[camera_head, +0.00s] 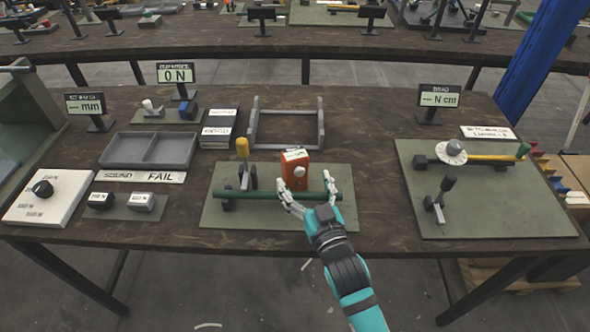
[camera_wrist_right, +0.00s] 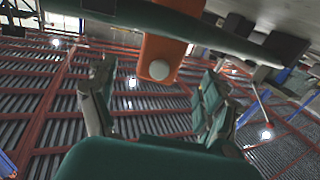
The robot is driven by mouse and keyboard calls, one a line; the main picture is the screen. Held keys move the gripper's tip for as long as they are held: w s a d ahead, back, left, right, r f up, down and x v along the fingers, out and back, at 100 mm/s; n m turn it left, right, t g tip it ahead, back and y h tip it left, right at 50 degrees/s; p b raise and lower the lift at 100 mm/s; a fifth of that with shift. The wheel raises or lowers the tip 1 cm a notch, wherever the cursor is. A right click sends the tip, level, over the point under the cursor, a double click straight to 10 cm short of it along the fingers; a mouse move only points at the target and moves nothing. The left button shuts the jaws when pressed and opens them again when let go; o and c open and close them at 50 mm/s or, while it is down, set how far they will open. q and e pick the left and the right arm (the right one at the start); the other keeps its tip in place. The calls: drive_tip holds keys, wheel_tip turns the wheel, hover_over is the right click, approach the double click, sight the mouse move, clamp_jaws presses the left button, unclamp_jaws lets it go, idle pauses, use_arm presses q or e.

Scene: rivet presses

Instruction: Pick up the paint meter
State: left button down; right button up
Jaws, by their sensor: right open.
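The paint meter appears to be the orange block-shaped device (camera_head: 296,172) with a pale top and a round light knob on its front. It stands upright on the middle green mat (camera_head: 228,175), behind a dark green horizontal bar (camera_head: 262,195). My right gripper (camera_head: 305,184) is open in front of it, with fingers spread near the bar. In the right wrist view the orange device (camera_wrist_right: 160,54) shows between and beyond the open fingers, and the bar crosses the top. I cannot tell whether the fingers touch anything. My left gripper is not in view.
A yellow-topped lever (camera_head: 242,150) stands left of the device. A grey frame (camera_head: 287,115) is behind it and a grey divided tray (camera_head: 150,135) lies to the left. The right mat (camera_head: 500,205) holds a dial fixture (camera_head: 451,153). Bare table separates the mats.

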sight(299, 170)
drive_tip(key=x, duration=0.7)
drive_tip(key=shift+w+f, duration=0.1)
drive_tip(key=shift+w, duration=0.05)
drive_tip(key=c, duration=1.5)
wheel_tip(299, 170, up, 9)
drive_tip(key=shift+f, duration=4.25)
